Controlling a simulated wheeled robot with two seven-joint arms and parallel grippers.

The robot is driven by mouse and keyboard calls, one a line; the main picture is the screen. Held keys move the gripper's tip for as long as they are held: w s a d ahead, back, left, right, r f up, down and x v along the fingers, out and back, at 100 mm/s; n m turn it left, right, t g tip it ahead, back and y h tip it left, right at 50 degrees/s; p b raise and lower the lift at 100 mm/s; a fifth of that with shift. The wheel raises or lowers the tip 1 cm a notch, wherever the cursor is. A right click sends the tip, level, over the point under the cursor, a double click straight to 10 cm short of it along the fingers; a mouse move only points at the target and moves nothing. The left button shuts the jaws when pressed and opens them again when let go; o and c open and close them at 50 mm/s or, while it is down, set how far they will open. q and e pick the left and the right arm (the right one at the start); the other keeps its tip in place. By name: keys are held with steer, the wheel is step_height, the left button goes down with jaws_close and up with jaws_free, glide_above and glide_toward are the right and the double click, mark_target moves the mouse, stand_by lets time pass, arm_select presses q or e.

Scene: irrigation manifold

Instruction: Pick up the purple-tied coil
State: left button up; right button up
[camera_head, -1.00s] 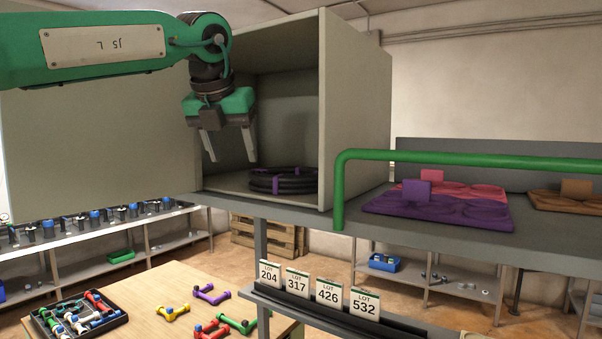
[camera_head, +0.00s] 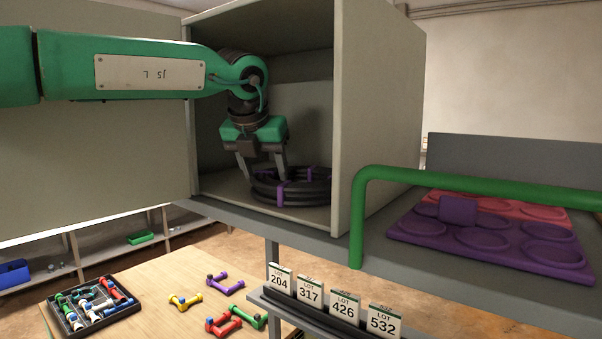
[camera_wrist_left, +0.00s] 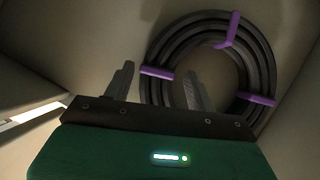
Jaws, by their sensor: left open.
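The purple-tied coil (camera_head: 308,194), a stack of black hose loops with purple ties, lies flat on the floor of the grey open-fronted box (camera_head: 375,120). My left gripper (camera_head: 262,179) is inside the box, pointing down at the coil's left part, open and empty. In the left wrist view the coil (camera_wrist_left: 262,62) shows three purple ties. There the gripper (camera_wrist_left: 158,73) has one finger outside the ring and the other over its inner side, so the jaws straddle the ring's near-left part. Whether the fingers touch the coil, I cannot tell. My right gripper is not in view.
The box walls stand close around my left gripper. A green rail (camera_head: 450,180) runs right of the box, before a purple tray (camera_head: 500,235) and a red one (camera_head: 490,203). Lot cards (camera_head: 343,308) stand below. A wooden table (camera_head: 150,290) holds coloured fittings.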

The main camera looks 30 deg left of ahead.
arm_select(q)
steer(key=shift+w+a+f, duration=0.1)
steer(key=shift+w+f, duration=0.15)
steer(key=shift+f, duration=0.1)
steer(key=shift+w+f, duration=0.1)
steer(key=shift+f, duration=0.15)
steer(key=c, duration=1.1)
jaws_close()
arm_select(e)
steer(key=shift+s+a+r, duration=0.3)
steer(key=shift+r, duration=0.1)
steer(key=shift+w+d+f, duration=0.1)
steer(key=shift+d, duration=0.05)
